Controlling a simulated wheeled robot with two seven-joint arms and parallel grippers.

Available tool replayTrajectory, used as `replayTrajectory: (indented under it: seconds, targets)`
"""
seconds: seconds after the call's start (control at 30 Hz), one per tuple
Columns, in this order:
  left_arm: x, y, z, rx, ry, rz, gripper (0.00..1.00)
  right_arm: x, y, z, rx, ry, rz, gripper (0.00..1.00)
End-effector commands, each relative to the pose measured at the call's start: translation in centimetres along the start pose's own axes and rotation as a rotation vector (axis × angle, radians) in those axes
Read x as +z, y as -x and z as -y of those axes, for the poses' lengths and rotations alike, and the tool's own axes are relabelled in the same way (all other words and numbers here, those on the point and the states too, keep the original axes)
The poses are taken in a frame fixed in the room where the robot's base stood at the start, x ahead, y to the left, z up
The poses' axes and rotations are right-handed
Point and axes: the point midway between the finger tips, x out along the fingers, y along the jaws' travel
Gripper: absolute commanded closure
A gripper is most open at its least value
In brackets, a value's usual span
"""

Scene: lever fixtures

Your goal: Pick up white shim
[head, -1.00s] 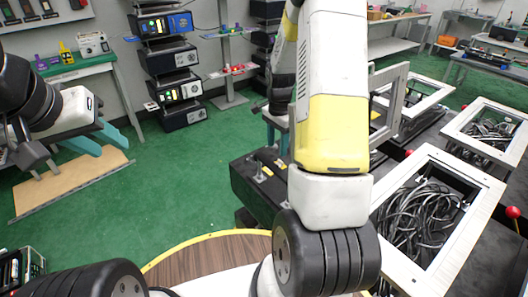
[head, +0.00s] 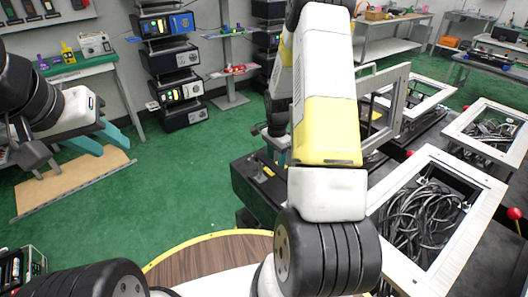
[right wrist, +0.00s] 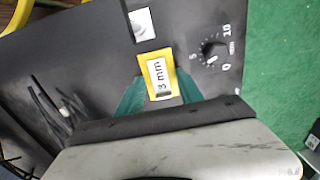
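In the right wrist view a small white square piece (right wrist: 142,24), which may be the white shim, lies on a black panel (right wrist: 95,60). A yellow-edged "3 mm" label (right wrist: 158,77) is below it. The teal fingers of my right gripper (right wrist: 159,84) are apart on either side of this label, short of the white piece. In the head view my right gripper (head: 277,155) is over the black fixture, largely hidden by my arm.
The panel carries a numbered dial (right wrist: 212,50) and dark cables (right wrist: 50,115). In the head view, white-framed bins of cables (head: 425,215) stand at the right, beside a grey upright frame (head: 403,100). The tan board (head: 60,190) is at left. Green floor is clear in the middle.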

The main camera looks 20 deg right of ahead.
Motion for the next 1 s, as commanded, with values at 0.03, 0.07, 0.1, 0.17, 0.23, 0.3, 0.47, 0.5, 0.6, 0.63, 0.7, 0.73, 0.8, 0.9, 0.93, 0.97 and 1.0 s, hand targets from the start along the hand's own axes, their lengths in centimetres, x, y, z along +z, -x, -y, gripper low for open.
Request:
replayTrajectory:
  seconds: [0.03,0.07,0.1,0.17,0.23,0.3,0.47,0.5,0.6,0.63,0.7,0.73,0.8,0.9,0.93,0.97,1.0]
  targets:
    - [0.0,0.0,0.0,0.0,0.0,0.0,0.64,0.0,0.0,0.0,0.0,0.0,0.0,0.69]
    - [0.0,0.0,0.0,0.0,0.0,0.0,0.64,0.0,0.0,0.0,0.0,0.0,0.0,0.74]
    - [0.0,0.0,0.0,0.0,0.0,0.0,0.64,0.0,0.0,0.0,0.0,0.0,0.0,0.82]
    - [0.0,0.0,0.0,0.0,0.0,0.0,0.64,0.0,0.0,0.0,0.0,0.0,0.0,0.94]
    - [0.0,0.0,0.0,0.0,0.0,0.0,0.64,0.0,0.0,0.0,0.0,0.0,0.0,1.0]
    - [0.0,0.0,0.0,0.0,0.0,0.0,0.64,0.0,0.0,0.0,0.0,0.0,0.0,1.0]
    - [0.0,0.0,0.0,0.0,0.0,0.0,0.64,0.0,0.1,0.0,0.0,0.0,0.0,1.0]
    - [0.0,0.0,0.0,0.0,0.0,0.0,0.64,0.0,0.2,0.0,-0.001,0.0,0.0,1.0]
    - [0.0,0.0,0.0,0.0,0.0,0.0,0.64,0.0,1.1,0.1,-0.004,0.0,-0.002,1.0]
    - [0.0,0.0,0.0,0.0,0.0,0.0,0.64,0.0,1.5,0.1,-0.004,0.0,-0.002,1.0]
    - [0.0,0.0,0.0,0.0,0.0,0.0,0.64,0.0,2.8,0.1,-0.005,0.0,-0.003,1.0]
    - [0.0,0.0,0.0,0.0,0.0,0.0,0.64,0.0,3.4,0.1,-0.005,0.0,-0.003,1.0]
    - [0.0,0.0,0.0,0.0,0.0,0.0,0.64,0.0,4.9,0.1,-0.005,0.0,-0.003,1.0]
    - [0.0,0.0,0.0,0.0,0.0,0.0,0.64,0.0,6.9,0.1,-0.003,0.001,-0.003,1.0]
    - [0.0,0.0,0.0,0.0,0.0,0.0,0.64,0.0,7.5,0.1,-0.004,0.0,-0.003,1.0]
    - [0.0,0.0,0.0,0.0,0.0,0.0,0.64,0.0,7.9,0.1,-0.003,0.0,-0.002,1.0]
    - [0.0,0.0,0.0,0.0,0.0,0.0,0.64,0.0,8.5,0.1,-0.003,0.0,-0.001,1.0]
